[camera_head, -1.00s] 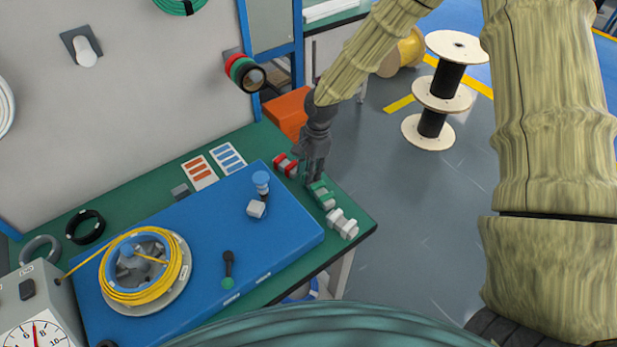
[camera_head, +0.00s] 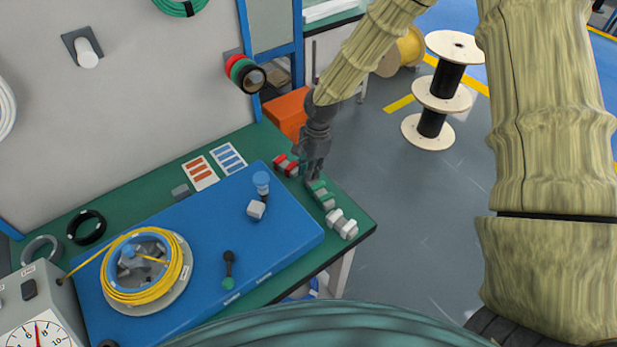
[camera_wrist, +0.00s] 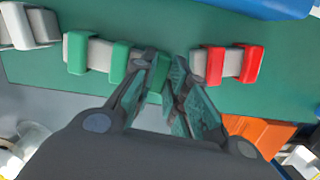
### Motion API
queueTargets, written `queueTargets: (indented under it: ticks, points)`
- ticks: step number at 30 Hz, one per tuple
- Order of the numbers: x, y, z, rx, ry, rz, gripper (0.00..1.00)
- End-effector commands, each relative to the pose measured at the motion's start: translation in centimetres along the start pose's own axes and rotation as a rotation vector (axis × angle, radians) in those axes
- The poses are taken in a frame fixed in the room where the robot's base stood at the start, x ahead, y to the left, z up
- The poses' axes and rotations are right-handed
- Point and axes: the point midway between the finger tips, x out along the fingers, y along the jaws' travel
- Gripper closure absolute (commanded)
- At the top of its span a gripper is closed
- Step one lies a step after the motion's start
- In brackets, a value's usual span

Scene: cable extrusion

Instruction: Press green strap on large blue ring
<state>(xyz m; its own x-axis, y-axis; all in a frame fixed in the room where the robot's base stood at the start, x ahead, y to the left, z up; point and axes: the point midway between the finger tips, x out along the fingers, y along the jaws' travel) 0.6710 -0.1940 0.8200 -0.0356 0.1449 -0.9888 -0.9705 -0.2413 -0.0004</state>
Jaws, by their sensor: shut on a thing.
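My gripper (camera_wrist: 167,62) is shut on a green strap (camera_wrist: 160,75), the one nearest the red straps in the wrist view. In the head view my gripper (camera_head: 314,176) is low over the far right edge of the green table. More green straps (camera_wrist: 78,52) sit beside it on a pale bar, to the left in the wrist view. In the head view the green straps (camera_head: 321,195) show just below the fingers.
Red straps (camera_head: 286,166) and white straps (camera_head: 342,224) flank the green ones on the table. The blue board (camera_head: 215,275) carries a blue-topped post (camera_head: 261,184) and a black-and-green tool (camera_head: 229,270). An orange box (camera_head: 287,112) stands behind.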

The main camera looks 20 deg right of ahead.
Motion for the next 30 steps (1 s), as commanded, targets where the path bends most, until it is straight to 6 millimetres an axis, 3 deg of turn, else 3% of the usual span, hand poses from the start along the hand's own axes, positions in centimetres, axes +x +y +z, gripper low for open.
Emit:
queueTargets:
  ticks: [30]
  points:
    - [-5.8, 0.0, 0.9, 0.001, 0.000, 0.000, 0.98]
